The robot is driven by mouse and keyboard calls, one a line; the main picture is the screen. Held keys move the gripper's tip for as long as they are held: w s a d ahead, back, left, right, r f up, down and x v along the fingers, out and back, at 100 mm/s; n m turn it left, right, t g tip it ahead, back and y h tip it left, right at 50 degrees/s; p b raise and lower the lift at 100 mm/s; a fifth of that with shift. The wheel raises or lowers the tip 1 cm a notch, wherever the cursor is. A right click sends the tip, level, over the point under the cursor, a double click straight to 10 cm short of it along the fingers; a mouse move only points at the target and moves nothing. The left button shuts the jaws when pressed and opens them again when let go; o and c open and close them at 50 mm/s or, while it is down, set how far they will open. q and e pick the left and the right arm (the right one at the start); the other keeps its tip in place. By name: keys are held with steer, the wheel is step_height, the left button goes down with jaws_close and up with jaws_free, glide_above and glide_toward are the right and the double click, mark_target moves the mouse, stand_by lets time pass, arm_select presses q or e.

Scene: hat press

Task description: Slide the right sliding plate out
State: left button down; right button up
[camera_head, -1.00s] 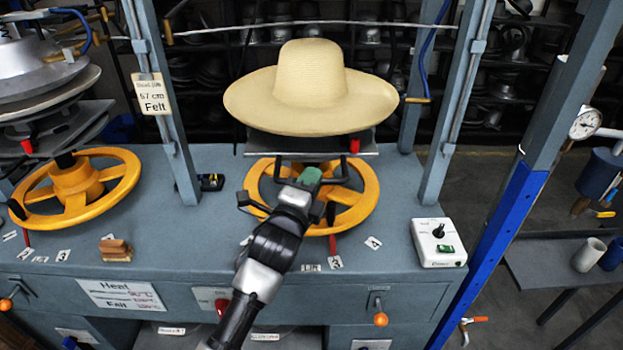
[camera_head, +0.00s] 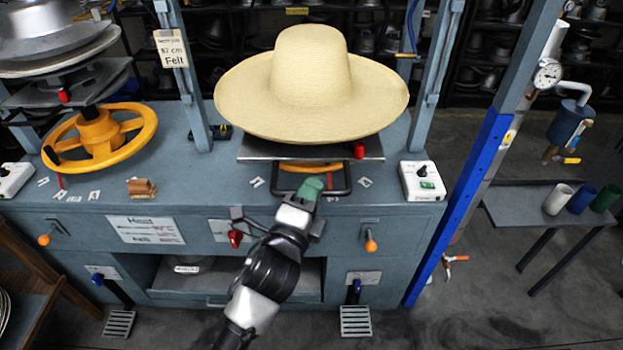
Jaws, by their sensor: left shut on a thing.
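The right sliding plate (camera_head: 368,149) is a flat grey plate over the right end of the blue-grey bench. A cream wide-brimmed straw hat (camera_head: 312,85) sits on it and hides most of its top. A black bar handle (camera_head: 346,183) projects from its front, level with the bench's front edge. My left gripper (camera_head: 306,197) comes up from below and is shut on the middle of this handle, at a green piece (camera_head: 311,187). My fingers hide part of the grip. My right gripper is out of view.
A yellow handwheel (camera_head: 310,166) is mostly hidden under the plate; another (camera_head: 97,140) stands at left under a second press. Blue-grey posts (camera_head: 437,75) flank the hat. A white control box (camera_head: 422,181) sits right of the plate.

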arm_select(q)
steer(key=shift+s+f, duration=0.15)
steer(key=shift+s, duration=0.4)
steer(key=c, duration=1.5)
jaws_free()
steer(key=shift+o, duration=1.4)
steer(key=shift+s, duration=0.15)
steer(key=shift+o, duration=0.4)
steer(key=shift+s, duration=0.15)
